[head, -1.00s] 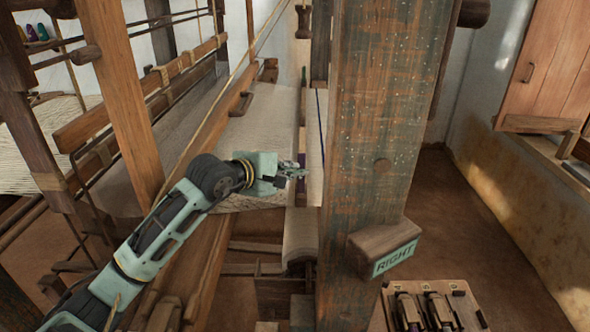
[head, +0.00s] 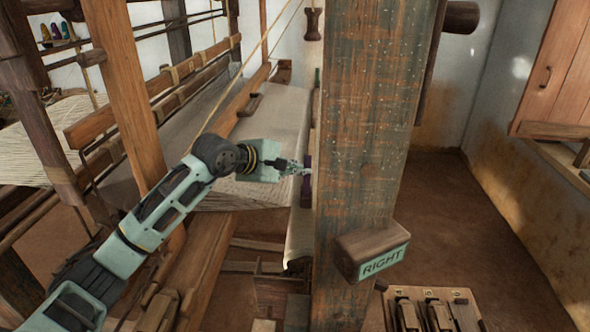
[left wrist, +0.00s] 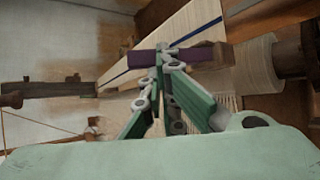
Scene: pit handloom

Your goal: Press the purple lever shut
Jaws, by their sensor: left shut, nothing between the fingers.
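The purple lever (left wrist: 205,54) shows in the left wrist view as a dark purple bar lying across the picture, right at my fingertips. In the head view a small part of the purple lever (head: 307,184) shows beside the thick post, partly hidden by my gripper and the post. My left gripper (head: 304,168) is shut and empty, its tips at the lever in the picture. In the left wrist view the closed fingers (left wrist: 163,55) overlap the middle of the bar; I cannot tell whether they touch it. My right gripper is not in view.
A thick worn post (head: 365,130) stands just right of my gripper. A wooden block marked RIGHT (head: 372,250) juts from it low down. Pale cloth (head: 270,125) stretches behind my arm. Several pedals (head: 425,310) sit at the lower right. Bare floor (head: 440,215) lies right of the post.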

